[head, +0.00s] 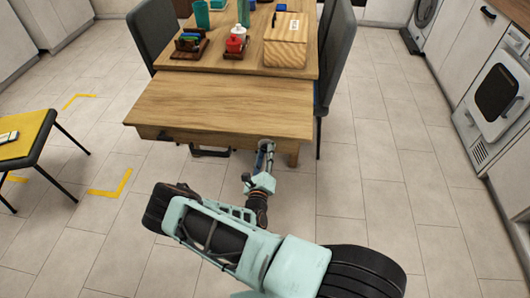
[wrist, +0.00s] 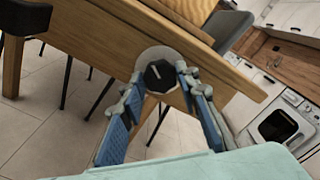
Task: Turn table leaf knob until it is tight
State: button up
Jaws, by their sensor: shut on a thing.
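The table leaf (head: 222,104) is a wooden panel at the near end of the table in the head view. Its edge (wrist: 95,38) runs diagonally across the wrist view. The leaf knob (wrist: 158,77) is black and faceted with a pale line on its face. It sits in front of a pale round plate (wrist: 157,54) on the leaf's edge. My gripper (wrist: 160,82) has its blue-padded fingers on both sides of the knob, shut on it. In the head view my gripper (head: 266,147) is at the leaf's front edge and hides the knob.
A wooden box (head: 285,42), a red pot (head: 234,44) and cups stand on the table behind the leaf. Dark chairs (head: 155,33) flank the table. A yellow stool (head: 22,140) is at left, a white appliance (head: 495,95) at right. The floor between is clear.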

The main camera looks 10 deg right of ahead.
jog(key=shift+d+m+p, duration=0.1)
jog(key=shift+m+p, duration=2.95)
jog(key=shift+m, duration=8.65)
jog(key=o, duration=1.2)
jog(key=shift+c, duration=0.2)
jog(key=shift+s, duration=0.15)
jog(key=v, duration=1.2)
